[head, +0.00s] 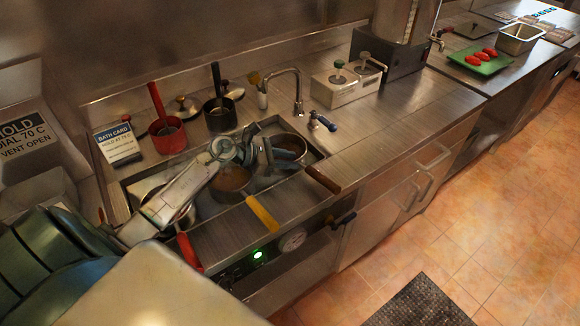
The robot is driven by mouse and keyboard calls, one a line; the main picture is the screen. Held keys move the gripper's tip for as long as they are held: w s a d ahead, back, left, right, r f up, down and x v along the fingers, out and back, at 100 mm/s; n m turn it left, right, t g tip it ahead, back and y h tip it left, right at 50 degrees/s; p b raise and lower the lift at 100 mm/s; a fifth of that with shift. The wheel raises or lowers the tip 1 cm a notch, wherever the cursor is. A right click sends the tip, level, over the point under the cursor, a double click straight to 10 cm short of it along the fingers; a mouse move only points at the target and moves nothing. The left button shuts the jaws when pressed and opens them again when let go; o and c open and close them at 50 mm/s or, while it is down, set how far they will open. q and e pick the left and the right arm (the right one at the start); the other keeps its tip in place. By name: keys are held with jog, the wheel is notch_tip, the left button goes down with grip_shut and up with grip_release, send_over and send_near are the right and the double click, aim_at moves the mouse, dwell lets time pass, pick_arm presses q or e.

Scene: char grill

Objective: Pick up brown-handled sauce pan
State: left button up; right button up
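The brown-handled sauce pan (290,146) sits at the right end of the sunken steel basin. Its brown handle (322,179) points to the lower right over the basin's front rim. My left gripper (272,158) reaches in from the left, low over the basin, at the left side of this pan. It hides part of the pan's left side. I cannot tell whether its fingers touch the pan or how far apart they are. My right gripper is not in view.
A yellow-handled pan (232,179) sits beneath my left arm, left of the brown-handled one. A red handle (188,252) sticks out farther left. Red (168,136) and black (219,115) pots stand behind the basin. A tap (297,95) rises behind it.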

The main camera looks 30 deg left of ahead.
pick_arm(q)
jog(key=shift+c, duration=0.2)
grip_shut()
jog(key=shift+s+f, duration=0.1)
dwell(1.0)
